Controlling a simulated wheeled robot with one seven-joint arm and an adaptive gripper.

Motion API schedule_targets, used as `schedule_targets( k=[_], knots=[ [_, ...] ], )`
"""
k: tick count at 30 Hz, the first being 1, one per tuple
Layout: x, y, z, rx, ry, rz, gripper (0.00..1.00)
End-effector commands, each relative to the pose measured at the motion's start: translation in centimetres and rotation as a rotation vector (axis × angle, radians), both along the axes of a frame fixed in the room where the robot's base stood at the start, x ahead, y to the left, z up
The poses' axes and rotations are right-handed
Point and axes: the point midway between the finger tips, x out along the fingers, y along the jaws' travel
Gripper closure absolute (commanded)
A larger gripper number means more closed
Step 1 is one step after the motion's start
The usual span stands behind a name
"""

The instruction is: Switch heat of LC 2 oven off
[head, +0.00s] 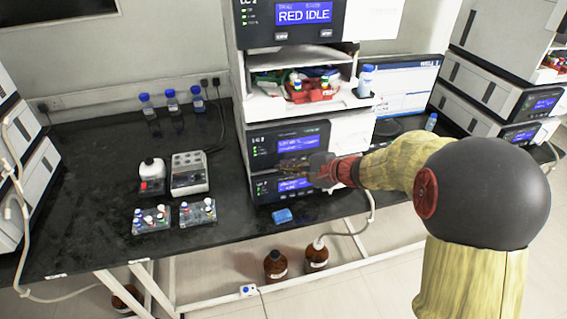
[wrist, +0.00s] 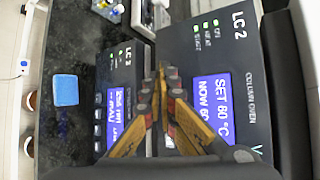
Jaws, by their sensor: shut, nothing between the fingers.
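The LC 2 column oven (wrist: 243,70) fills the right of the wrist view, its picture turned on its side. Its blue display (wrist: 212,105) reads SET 60 °C and NOW 60, partly covered by a finger. Small green lights (wrist: 206,33) glow near the LC 2 label. In the head view the oven (head: 262,143) is the upper dark panel below the shelf. My gripper (wrist: 166,72) is shut and empty, its tips in front of the oven panel's lower edge. In the head view my gripper (head: 284,167) covers part of the panels. Contact cannot be told.
Another LC 2 module (wrist: 113,75) with a lit display sits directly below the oven. Vial racks (head: 151,222) stand to the left. Brown bottles (head: 275,265) stand on the floor below.

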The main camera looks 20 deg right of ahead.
Motion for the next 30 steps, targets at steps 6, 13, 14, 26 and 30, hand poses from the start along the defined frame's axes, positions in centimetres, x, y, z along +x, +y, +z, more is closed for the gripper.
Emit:
schedule_targets(
  k=[6,13,14,26,30],
  knots=[
    [0.24,0.01,-0.03,0.0,0.0,0.0,1.0],
    [0.48,0.02,-0.03,0.0,0.0,0.0,1.0],
    [0.5,0.02,-0.03,0.0,0.0,0.0,1.0],
    [0.19,-0.01,-0.01,0.0,0.0,0.0,1.0],
    [-0.48,-0.01,0.0,0.0,-0.001,0.0,1.0]
  ],
)
